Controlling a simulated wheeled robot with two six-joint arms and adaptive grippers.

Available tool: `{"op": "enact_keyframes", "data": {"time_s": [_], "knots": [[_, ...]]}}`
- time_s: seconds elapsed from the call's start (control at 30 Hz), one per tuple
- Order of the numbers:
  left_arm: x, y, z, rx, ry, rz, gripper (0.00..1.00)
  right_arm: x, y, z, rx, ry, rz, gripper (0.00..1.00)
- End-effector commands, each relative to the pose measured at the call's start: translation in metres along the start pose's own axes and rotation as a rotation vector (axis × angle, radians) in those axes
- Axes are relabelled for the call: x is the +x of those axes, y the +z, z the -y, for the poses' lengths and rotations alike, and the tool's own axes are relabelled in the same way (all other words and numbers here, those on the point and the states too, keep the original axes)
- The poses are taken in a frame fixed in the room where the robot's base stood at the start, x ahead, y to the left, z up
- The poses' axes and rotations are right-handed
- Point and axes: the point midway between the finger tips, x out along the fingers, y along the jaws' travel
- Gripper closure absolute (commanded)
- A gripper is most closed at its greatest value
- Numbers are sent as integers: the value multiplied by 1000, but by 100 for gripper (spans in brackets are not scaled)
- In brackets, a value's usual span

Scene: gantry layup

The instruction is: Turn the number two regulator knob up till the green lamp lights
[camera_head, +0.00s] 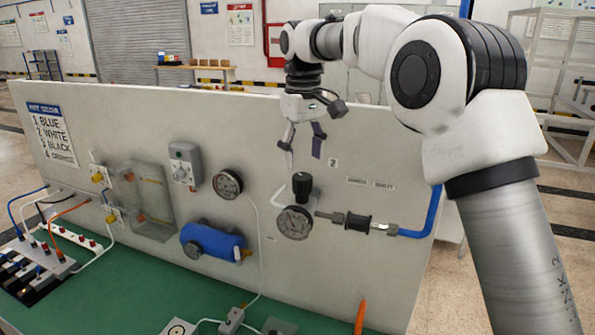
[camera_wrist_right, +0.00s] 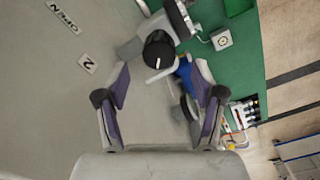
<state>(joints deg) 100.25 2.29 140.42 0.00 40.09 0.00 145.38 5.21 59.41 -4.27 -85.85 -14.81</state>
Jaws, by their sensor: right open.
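The number two regulator has a black knob (camera_head: 302,187) standing above a round gauge (camera_head: 295,222) on the grey panel. A label reading "2" (camera_head: 332,163) is above and right of it. My right gripper (camera_head: 303,157) is open and empty, a little above the knob and apart from it. In the right wrist view the black knob (camera_wrist_right: 159,50) shows a white mark on its top and lies just beyond the open fingertips (camera_wrist_right: 162,78). My left gripper is not in view.
A blue tank (camera_head: 213,241), another gauge (camera_head: 228,184) and a grey switch box (camera_head: 185,164) sit left of the regulator. A fitting (camera_head: 357,221) with a blue hose (camera_head: 428,222) runs to the right. An orange stick-like thing (camera_head: 360,316) stands below.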

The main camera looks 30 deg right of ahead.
Motion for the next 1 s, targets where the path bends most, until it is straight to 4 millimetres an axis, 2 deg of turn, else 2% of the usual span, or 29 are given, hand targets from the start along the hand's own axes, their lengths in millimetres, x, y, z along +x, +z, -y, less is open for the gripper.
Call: {"op": "enact_keyframes", "data": {"time_s": [0.1, 0.23, 0.37, 0.53, 0.57, 0.7, 0.73, 1.0], "knots": [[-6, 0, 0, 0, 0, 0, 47, 23, 1, 0, 0, -2, 5, 32], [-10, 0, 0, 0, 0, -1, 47, 44, 0, 0, 0, -1, 3, 32], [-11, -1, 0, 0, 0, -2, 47, 53, 0, 0, 0, 0, 1, 32], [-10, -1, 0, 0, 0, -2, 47, 54, 0, 0, 0, 0, 0, 32], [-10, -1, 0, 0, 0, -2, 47, 54, 0, 0, 0, 0, 0, 35], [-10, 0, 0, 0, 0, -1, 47, 54, 0, 0, 0, 0, 0, 85], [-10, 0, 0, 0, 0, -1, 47, 54, 0, 0, 0, 0, 1, 92], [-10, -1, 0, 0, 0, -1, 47, 55, 0, 0, 24, 0, 1, 92]]}}
